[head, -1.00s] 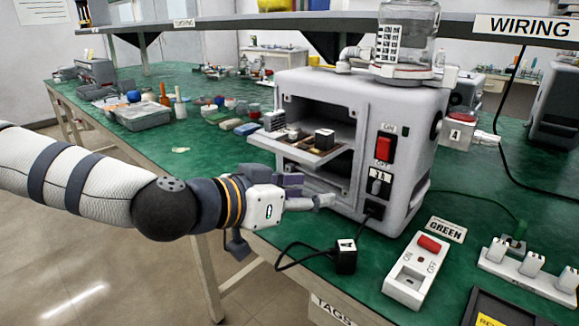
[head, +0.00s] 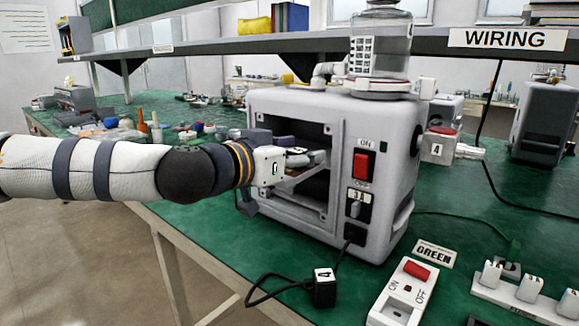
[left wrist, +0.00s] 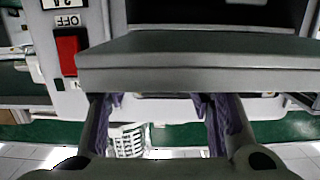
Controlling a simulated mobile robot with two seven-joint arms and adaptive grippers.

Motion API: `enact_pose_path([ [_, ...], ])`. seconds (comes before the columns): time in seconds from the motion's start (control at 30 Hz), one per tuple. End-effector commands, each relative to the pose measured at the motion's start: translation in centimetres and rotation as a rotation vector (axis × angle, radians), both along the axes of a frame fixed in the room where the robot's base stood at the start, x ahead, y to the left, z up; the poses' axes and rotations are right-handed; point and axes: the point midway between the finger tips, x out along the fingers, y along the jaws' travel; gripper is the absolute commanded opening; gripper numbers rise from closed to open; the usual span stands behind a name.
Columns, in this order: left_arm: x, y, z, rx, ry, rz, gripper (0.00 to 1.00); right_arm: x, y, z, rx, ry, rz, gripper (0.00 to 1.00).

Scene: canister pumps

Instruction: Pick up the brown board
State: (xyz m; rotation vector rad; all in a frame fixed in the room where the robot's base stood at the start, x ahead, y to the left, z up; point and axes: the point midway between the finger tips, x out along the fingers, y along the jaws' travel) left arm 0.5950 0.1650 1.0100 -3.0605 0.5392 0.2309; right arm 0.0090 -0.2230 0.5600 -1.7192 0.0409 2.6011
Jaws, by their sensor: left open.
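The grey machine (head: 385,125) has an open front compartment with a light grey tray (head: 296,181) sticking out. I cannot make out the brown board now; my left gripper and the tray hide the place where it lay. My left gripper (head: 312,158) is at the compartment opening, by the tray. In the left wrist view, the gripper (left wrist: 158,108) shows two fingers spread apart with nothing seen between them. A grey slab, probably the tray (left wrist: 185,65), lies across the view just beyond the fingertips. My right gripper is not in view.
A black plug (head: 324,290) on a cable, a switch box (head: 403,295) and a socket strip (head: 525,297) lie in front and right. Several small items crowd the bench's far left.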

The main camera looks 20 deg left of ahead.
Motion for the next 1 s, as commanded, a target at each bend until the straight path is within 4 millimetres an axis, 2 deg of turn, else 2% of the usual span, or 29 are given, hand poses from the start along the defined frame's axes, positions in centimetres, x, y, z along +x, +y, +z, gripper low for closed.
enact_pose_path([
  [0.13, -0.1, 0.0, 0.2, 0.001, -0.001, 0.0, 0.46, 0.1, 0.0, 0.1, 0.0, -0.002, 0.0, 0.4],
  [0.33, -0.1, 0.0, 0.1, 0.001, -0.001, 0.0, 0.01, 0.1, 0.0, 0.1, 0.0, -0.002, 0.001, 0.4],
  [0.63, -0.1, 0.0, 0.2, 0.001, -0.001, 0.0, 0.0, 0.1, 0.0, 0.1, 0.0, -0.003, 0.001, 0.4],
  [0.73, -0.1, 0.0, 1.0, 0.001, -0.003, 0.0, 0.0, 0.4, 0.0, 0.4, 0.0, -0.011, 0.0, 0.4],
  [0.87, -0.2, 0.0, 4.0, 0.003, -0.014, 0.001, 0.0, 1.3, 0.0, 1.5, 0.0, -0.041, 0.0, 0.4],
  [1.0, -3.4, 0.1, 8.6, 0.002, -0.028, -0.002, 0.0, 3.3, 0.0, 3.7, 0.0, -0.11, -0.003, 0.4],
])
